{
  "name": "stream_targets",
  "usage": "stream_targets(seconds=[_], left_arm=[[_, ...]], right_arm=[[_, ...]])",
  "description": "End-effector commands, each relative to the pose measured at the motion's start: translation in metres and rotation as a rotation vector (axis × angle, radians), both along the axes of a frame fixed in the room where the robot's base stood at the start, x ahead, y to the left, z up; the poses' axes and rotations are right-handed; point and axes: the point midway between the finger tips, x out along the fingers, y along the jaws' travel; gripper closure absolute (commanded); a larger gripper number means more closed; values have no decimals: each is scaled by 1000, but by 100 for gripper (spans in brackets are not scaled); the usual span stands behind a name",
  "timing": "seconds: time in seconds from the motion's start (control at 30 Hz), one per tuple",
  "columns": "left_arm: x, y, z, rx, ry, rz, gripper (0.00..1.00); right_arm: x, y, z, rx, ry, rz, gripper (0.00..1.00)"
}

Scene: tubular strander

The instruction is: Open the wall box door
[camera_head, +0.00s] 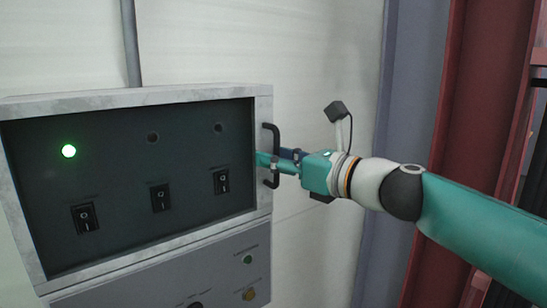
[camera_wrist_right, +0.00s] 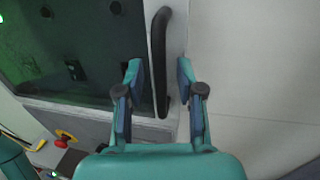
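The wall box (camera_head: 150,95) hangs on a pale wall at the left in the head view. Its door has a grey frame (camera_head: 263,185) around a dark panel, and it looks shut. A black bar handle (camera_head: 276,134) stands on the door's right edge; it also shows in the wrist view (camera_wrist_right: 159,60). My right gripper (camera_head: 268,160) is at the handle, coming from the right. In the wrist view its two fingers (camera_wrist_right: 160,78) are open, one on each side of the handle, with gaps visible. My left gripper is not in view.
Behind the dark panel are a lit green lamp (camera_head: 69,151) and several black rocker switches (camera_head: 160,198). A lower grey panel (camera_head: 215,272) has knobs and buttons. A red emergency button (camera_wrist_right: 64,141) shows in the wrist view. A dark red column (camera_head: 470,100) stands behind my right arm.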

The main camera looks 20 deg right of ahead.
Motion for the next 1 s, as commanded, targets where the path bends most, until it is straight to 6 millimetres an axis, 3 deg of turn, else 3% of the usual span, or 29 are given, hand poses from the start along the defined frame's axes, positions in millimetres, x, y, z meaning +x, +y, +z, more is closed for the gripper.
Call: stream_targets(seconds=[0.07,0.27,0.57,0.6,0.8,1.0], left_arm=[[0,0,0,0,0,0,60],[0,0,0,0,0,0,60],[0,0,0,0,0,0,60],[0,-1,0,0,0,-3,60],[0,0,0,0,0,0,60],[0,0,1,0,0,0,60]], right_arm=[[0,0,0,0,0,0,66],[0,0,0,0,0,0,99],[0,0,0,0,0,1,100],[-1,10,0,0,0,7,100],[-2,3,0,1,1,0,100],[-7,15,-1,0,2,-11,100]])
